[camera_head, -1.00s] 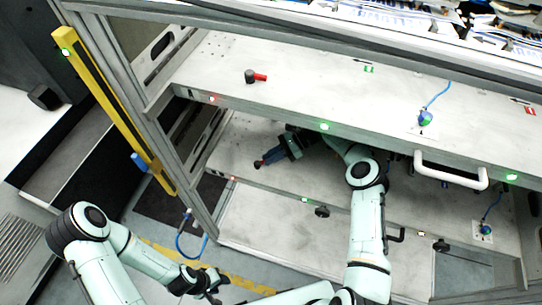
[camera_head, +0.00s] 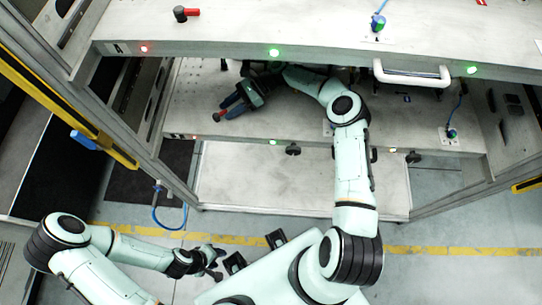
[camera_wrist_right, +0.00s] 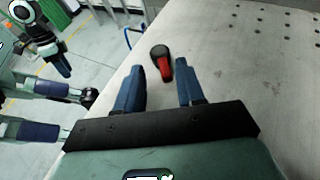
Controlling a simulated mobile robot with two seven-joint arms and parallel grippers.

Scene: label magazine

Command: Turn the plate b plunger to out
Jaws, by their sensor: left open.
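A plunger with a black knob and red handle (camera_wrist_right: 164,68) stands on the lower plate (camera_head: 290,118), near its left end. It also shows in the head view as a small red-tipped piece (camera_head: 218,117). I cannot read which plate is b. My right gripper (camera_wrist_right: 160,67) is open, its blue fingers on either side of the plunger's line, with the handle just beyond or between the tips; contact is not clear. In the head view the right gripper (camera_head: 231,106) reaches in under the upper plate. My left gripper (camera_head: 212,262) is open and empty, low in front of the rack.
A similar black-and-red plunger (camera_head: 186,14) stands on the upper plate (camera_head: 230,28). A white handle (camera_head: 412,73) sticks out from the upper plate's front edge. Blue-cabled fittings (camera_head: 451,133) stand at the right. A yellow post (camera_head: 60,105) rises at the left.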

